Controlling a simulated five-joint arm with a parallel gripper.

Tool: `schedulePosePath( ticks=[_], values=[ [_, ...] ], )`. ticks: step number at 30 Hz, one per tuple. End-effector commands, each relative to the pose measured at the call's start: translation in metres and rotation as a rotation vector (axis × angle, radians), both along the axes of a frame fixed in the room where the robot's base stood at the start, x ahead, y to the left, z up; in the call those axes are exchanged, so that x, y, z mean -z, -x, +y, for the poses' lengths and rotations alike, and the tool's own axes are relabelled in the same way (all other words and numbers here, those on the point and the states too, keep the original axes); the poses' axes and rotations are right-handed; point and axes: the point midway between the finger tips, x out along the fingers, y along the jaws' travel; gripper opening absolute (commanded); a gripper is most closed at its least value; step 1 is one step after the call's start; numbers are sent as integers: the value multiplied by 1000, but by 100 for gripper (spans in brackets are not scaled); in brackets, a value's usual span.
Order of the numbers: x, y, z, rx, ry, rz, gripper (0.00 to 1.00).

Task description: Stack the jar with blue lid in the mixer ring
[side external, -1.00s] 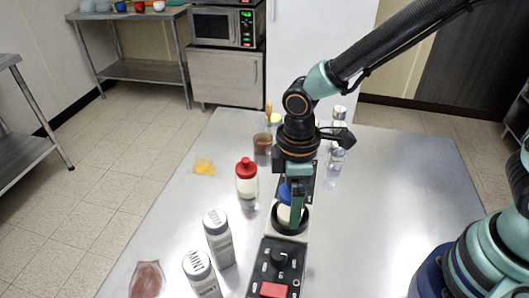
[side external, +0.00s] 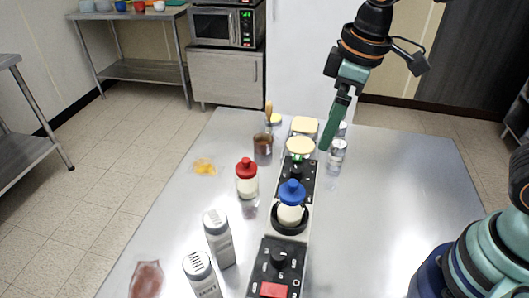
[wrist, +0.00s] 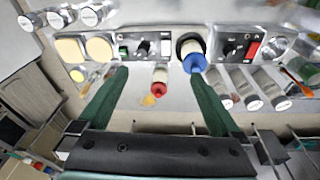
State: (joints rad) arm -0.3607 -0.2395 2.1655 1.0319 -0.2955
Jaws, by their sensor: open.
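The jar with the blue lid (side external: 291,204) stands upright in the black mixer ring (side external: 275,219) on the mixer base, in the side view. In the wrist view the blue-lidded jar (wrist: 194,62) also sits inside the dark ring (wrist: 181,41). My gripper (side external: 340,120) is raised above the far part of the table, apart from the jar. In the wrist view my gripper (wrist: 160,80) has its two green fingers spread wide with nothing held between them.
A red-lidded jar (side external: 246,180) stands left of the mixer. Two labelled shakers (side external: 218,238) stand nearer the front left. A brown jar (side external: 262,149), cream-topped containers (side external: 300,146) and clear shakers (side external: 337,155) stand farther back. The table's right side is clear.

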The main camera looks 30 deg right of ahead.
Motion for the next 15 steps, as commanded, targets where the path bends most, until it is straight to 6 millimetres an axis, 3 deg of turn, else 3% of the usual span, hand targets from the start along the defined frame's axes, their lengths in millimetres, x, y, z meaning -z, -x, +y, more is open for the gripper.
schedulePosePath(
  ticks=[1, 6, 10, 15],
  values=[
    [-7, 2, -22, 99, -23, -44, 100],
    [-19, 12, -76, 388, -93, -171, 100],
    [-22, 21, -102, 543, -129, -241, 100],
    [-23, 26, -117, 632, -152, -285, 100]
  ],
)
